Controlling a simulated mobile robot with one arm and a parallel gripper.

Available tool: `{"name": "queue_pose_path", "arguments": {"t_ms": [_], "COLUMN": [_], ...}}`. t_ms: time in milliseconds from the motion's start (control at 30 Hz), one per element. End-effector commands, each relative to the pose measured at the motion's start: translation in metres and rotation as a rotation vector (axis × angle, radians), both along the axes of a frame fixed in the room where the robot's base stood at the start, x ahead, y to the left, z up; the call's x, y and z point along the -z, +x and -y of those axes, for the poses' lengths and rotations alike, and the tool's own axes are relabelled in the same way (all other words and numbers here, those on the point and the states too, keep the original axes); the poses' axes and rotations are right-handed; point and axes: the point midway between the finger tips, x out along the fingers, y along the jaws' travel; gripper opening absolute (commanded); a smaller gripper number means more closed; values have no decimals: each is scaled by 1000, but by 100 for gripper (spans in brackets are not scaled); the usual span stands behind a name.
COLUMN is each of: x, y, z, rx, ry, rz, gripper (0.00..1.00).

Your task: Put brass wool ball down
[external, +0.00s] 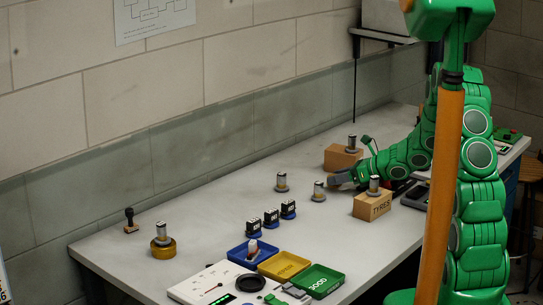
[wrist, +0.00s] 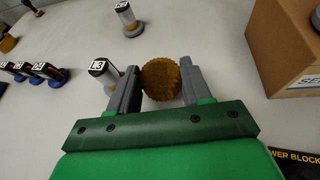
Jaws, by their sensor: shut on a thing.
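The brass wool ball (wrist: 160,79) is a round golden-brown ball in the wrist view. It sits between the two grey fingers of my gripper (wrist: 158,88), which are shut on it. In the external view my gripper (external: 337,178) is low over the right half of the bench (external: 225,215), and the ball is not visible there. I cannot tell whether the ball touches the bench top.
A capped cylinder (wrist: 103,75) stands close beside my left finger; another cylinder (wrist: 128,20) stands farther off. A cardboard box (wrist: 285,45) is at right. Blue, yellow and green trays (external: 318,280) lie at the front. Bench space left of the upright black-and-blue items (external: 271,217) is mostly clear.

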Motion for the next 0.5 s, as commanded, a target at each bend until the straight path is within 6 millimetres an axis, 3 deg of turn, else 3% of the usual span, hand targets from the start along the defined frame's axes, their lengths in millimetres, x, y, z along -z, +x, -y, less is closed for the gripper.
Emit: {"name": "queue_pose_path", "arguments": {"t_ms": [33,167,500], "x": [0,0,0], "y": [0,0,0], "z": [0,0,0], "rx": [0,0,0], "ry": [0,0,0], "rz": [0,0,0], "gripper": [53,73,74]}}
